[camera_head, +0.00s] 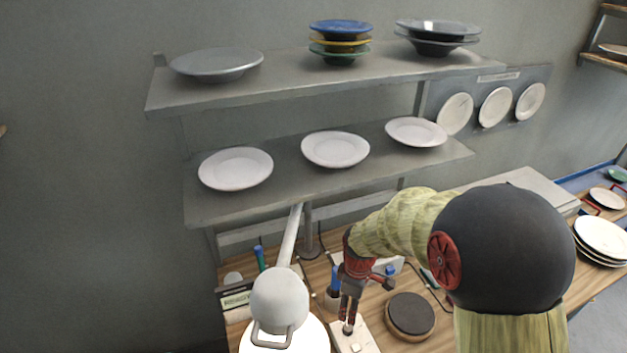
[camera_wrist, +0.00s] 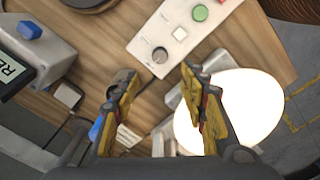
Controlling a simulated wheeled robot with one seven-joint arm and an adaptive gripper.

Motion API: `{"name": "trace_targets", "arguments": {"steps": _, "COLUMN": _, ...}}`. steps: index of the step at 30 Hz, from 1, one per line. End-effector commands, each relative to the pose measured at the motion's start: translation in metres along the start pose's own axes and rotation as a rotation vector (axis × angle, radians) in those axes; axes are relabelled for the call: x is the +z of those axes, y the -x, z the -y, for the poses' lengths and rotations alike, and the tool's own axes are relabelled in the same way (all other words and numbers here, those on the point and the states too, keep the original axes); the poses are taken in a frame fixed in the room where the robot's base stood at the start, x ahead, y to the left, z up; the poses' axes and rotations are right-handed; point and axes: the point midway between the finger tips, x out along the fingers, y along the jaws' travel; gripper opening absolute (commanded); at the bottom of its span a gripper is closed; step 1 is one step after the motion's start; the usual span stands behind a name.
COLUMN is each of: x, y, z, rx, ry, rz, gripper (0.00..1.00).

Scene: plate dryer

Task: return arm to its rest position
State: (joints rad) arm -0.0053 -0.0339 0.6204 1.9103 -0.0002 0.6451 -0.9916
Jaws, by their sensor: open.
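My gripper (camera_head: 352,308) hangs pointing down over the wooden bench, in front of the shelves. It is open with nothing between its fingers, as the wrist view (camera_wrist: 160,100) also shows. Below it is a control box (camera_head: 352,338) with a black knob, a white button and, in the wrist view (camera_wrist: 180,35), a green and a red button. The fingertips look close to the box's knob end; I cannot tell whether they touch it. My arm reaches in from the right.
A lamp (camera_head: 280,300) with a bright white disc stands left of my gripper. A round dark plate (camera_head: 411,314) lies to its right. The lower shelf (camera_head: 210,213) holds white plates; the upper shelf (camera_head: 290,72) holds grey and coloured dishes. A white plate stack (camera_head: 602,238) sits far right.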

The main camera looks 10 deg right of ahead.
Motion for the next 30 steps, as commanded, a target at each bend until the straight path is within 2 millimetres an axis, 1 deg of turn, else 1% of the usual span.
{"name": "trace_targets", "arguments": {"steps": 4, "x": 0.000, "y": 0.000, "z": 0.001, "rx": -0.002, "ry": -0.041, "rz": 0.001, "gripper": 0.43}}
{"name": "trace_targets", "arguments": {"steps": 7, "x": 0.003, "y": 0.000, "z": 0.004, "rx": -0.014, "ry": -0.129, "rz": 0.011, "gripper": 0.43}}
{"name": "trace_targets", "arguments": {"steps": 9, "x": 0.010, "y": -0.004, "z": 0.016, "rx": -0.040, "ry": -0.213, "rz": 0.033, "gripper": 0.43}}
{"name": "trace_targets", "arguments": {"steps": 11, "x": 0.017, "y": -0.003, "z": 0.026, "rx": -0.058, "ry": -0.292, "rz": 0.051, "gripper": 0.43}}
{"name": "trace_targets", "arguments": {"steps": 14, "x": 0.026, "y": 0.012, "z": 0.040, "rx": -0.063, "ry": -0.424, "rz": 0.064, "gripper": 0.43}}
{"name": "trace_targets", "arguments": {"steps": 20, "x": 0.043, "y": 0.051, "z": 0.065, "rx": -0.028, "ry": -0.673, "rz": 0.036, "gripper": 0.43}}
{"name": "trace_targets", "arguments": {"steps": 23, "x": 0.051, "y": 0.070, "z": 0.077, "rx": 0.003, "ry": -0.778, "rz": -0.004, "gripper": 0.43}}
{"name": "trace_targets", "arguments": {"steps": 27, "x": 0.065, "y": 0.097, "z": 0.098, "rx": 0.055, "ry": -0.912, "rz": -0.092, "gripper": 0.43}}
{"name": "trace_targets", "arguments": {"steps": 30, "x": 0.075, "y": 0.111, "z": 0.114, "rx": 0.096, "ry": -0.976, "rz": -0.174, "gripper": 0.43}}
